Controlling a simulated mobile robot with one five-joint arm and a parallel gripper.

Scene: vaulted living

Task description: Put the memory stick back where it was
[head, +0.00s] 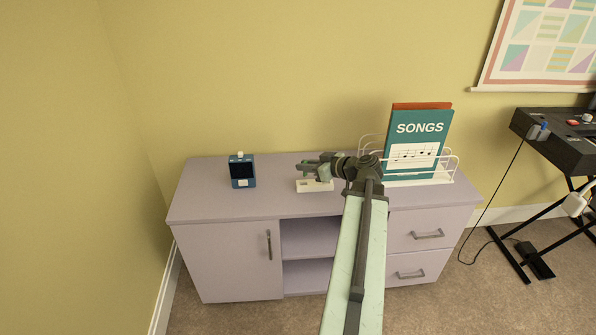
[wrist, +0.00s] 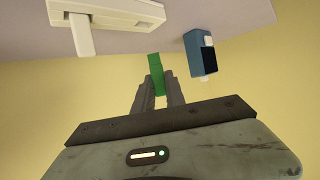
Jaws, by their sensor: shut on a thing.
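My gripper (wrist: 157,90) is shut on a small green stick (wrist: 155,68), seemingly the memory stick, which sticks out past the fingertips in the wrist view. In the head view my gripper (head: 305,165) is above the sideboard top, just over a white block (head: 315,186). In the wrist view the white block (wrist: 120,12) has a dark slot and a white piece sticking out of it. A blue device (head: 242,172) with a dark screen and a white piece on top stands to the left. The blue device (wrist: 196,50) also shows in the wrist view, apart from the green stick.
The lilac sideboard (head: 215,208) has free room between the blue device and the white block. A white wire rack (head: 440,180) holding a teal SONGS book (head: 415,140) stands right of my arm. A black keyboard (head: 560,135) on a stand is at the far right.

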